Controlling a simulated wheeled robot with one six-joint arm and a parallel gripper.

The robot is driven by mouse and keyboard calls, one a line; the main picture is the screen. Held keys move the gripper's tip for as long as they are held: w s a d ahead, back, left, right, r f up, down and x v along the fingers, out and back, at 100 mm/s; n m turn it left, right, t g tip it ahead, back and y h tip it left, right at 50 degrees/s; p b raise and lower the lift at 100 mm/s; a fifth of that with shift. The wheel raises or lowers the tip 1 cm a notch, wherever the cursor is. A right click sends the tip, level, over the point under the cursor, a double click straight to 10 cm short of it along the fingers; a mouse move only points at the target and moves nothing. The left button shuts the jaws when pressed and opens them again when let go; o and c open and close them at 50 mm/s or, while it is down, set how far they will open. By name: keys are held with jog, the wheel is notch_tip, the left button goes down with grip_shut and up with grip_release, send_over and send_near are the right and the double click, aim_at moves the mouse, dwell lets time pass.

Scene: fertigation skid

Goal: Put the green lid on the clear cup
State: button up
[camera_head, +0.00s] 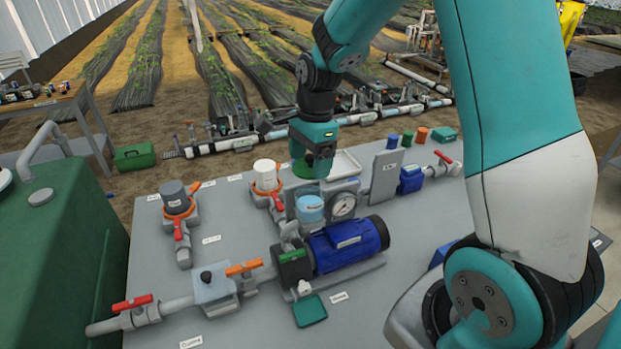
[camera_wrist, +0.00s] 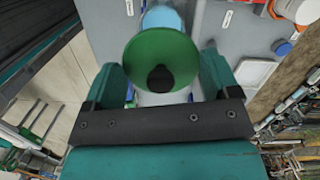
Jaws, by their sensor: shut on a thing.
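The green lid (camera_wrist: 150,52) is a round disc with a dark knob in the wrist view. My gripper (camera_wrist: 161,76) is shut on it. In the head view, a green edge of the lid (camera_head: 301,169) shows at my gripper (camera_head: 313,166), and the rest is hidden. A pale blue, see-through-looking cup (camera_head: 310,208) stands on the skid, below and near my gripper, apart from the lid. I take it for the clear cup. In the wrist view the pale blue cup (camera_wrist: 163,17) is partly covered by the lid.
A pressure gauge (camera_head: 343,206) and an upright grey panel (camera_head: 385,177) stand right of the cup. A blue pump motor (camera_head: 348,244) lies in front. A white-capped fitting (camera_head: 266,174) stands to the left. A white tray (camera_head: 344,163) is behind.

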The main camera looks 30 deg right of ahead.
aim_at(308, 195)
jog(key=shift+f+p, duration=0.65)
jog(key=shift+f, duration=2.8)
jog(key=shift+f, duration=0.2)
jog(key=o, duration=0.8)
jog(key=shift+r, duration=0.1)
jog(key=shift+r, duration=0.1)
